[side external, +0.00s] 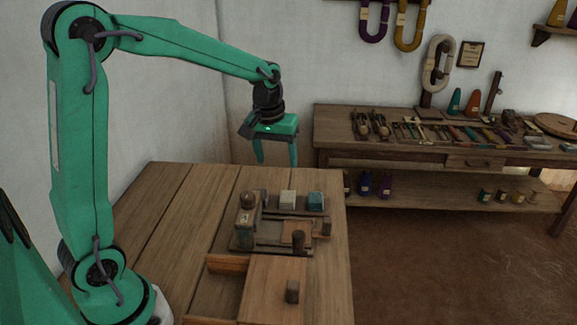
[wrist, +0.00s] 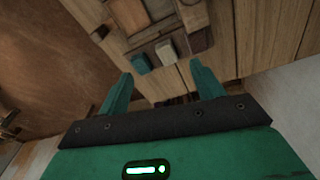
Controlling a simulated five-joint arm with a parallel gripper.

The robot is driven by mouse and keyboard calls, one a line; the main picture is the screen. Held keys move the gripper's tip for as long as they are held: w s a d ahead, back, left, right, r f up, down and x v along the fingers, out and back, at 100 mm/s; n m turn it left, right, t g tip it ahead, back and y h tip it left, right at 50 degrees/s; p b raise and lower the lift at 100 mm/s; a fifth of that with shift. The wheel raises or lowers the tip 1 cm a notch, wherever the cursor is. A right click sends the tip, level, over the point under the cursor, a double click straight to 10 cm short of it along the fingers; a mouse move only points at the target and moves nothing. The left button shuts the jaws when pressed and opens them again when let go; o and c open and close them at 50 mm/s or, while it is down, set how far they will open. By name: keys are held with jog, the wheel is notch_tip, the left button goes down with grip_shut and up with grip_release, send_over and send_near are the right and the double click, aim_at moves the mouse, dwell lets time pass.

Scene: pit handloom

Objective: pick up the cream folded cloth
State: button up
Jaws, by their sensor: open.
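The cream folded cloth (side external: 288,197) is a small pale block at the back of a dark wooden tray (side external: 270,247) on the table. A teal folded block (side external: 316,200) sits just to its right. In the wrist view the cream cloth (wrist: 166,52) lies beside the teal block (wrist: 141,63), beyond and between my fingertips. My gripper (side external: 276,162) is open and empty, pointing down, above and behind the cloth in the side view. Both green fingers also show in the wrist view (wrist: 160,72), apart from the cloth.
A dark rounded item (side external: 247,199) stands left of the cloth, and an upright block (side external: 244,229) is nearer the front. A wooden box (side external: 272,290) with a dark knob lies in front of the tray. The table's left side is clear. A tool-covered bench (side external: 440,130) stands behind right.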

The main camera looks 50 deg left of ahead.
aim_at(288, 198)
jog(key=w+a+f+n, duration=0.1)
jog(key=w+f, duration=0.1)
jog(key=f, duration=0.1)
jog(key=w+a+f+g, duration=0.1)
jog(key=w+f, duration=0.1)
jog(key=f, duration=0.1)
jog(key=w+a+f+n, duration=0.1)
jog(key=w+a+f, duration=0.1)
jog(key=f, duration=0.2)
jog(key=shift+w+n+g, duration=0.2)
jog(key=shift+n+g, duration=0.1)
jog(key=shift+d+f, duration=0.15)
jog(key=shift+f, duration=3.7)
jog(key=shift+w, duration=0.1)
jog(key=c, duration=1.1)
jog(key=shift+o, duration=0.2)
jog(key=shift+r, duration=0.2)
jog(key=shift+r, duration=0.55)
jog(key=r, duration=0.3)
jog(key=shift+d+r, duration=0.1)
jog(key=shift+d, duration=0.2)
jog(key=s+d+r, duration=0.4)
jog(key=d+r, duration=0.2)
jog(key=d, duration=0.4)
jog(key=shift+d+r, duration=0.2)
jog(key=shift+d, duration=0.05)
